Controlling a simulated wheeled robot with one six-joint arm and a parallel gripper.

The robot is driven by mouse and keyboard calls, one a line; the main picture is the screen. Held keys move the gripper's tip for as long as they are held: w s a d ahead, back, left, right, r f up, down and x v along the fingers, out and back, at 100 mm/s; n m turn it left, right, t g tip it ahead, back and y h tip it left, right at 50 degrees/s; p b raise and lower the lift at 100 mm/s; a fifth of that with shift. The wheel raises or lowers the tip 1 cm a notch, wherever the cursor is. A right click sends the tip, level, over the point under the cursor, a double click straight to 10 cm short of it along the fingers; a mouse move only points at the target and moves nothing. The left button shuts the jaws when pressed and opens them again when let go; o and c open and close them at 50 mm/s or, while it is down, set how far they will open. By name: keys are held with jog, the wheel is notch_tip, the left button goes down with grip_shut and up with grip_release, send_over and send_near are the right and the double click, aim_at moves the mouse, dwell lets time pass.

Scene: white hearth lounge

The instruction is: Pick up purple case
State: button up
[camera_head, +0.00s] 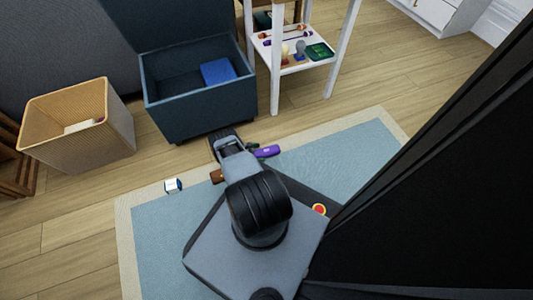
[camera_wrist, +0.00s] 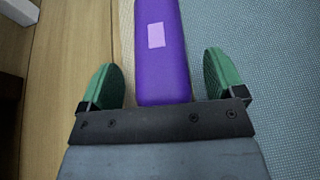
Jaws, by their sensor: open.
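The purple case (camera_wrist: 163,65) is a long purple block with a pale lilac label. In the wrist view it runs from the top edge down between the two green fingers of my gripper (camera_wrist: 165,82). The fingers are open, one on each side of the case, with a gap on both sides. In the head view the purple case (camera_head: 267,151) lies by the edge of the blue rug, to the right of my gripper (camera_head: 226,138), partly hidden by my arm.
A dark blue open chest (camera_head: 200,112) holding a blue block (camera_head: 218,71) stands just beyond my gripper. A woven basket (camera_head: 105,148) stands at left. A white shelf stand (camera_head: 276,85) with small items is behind. A small white-and-blue box (camera_head: 172,186) lies near the rug (camera_head: 155,245).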

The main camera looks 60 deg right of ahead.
jog(key=shift+s+d+f, duration=0.15)
jog(key=shift+s+d, duration=0.05)
jog(key=c, duration=1)
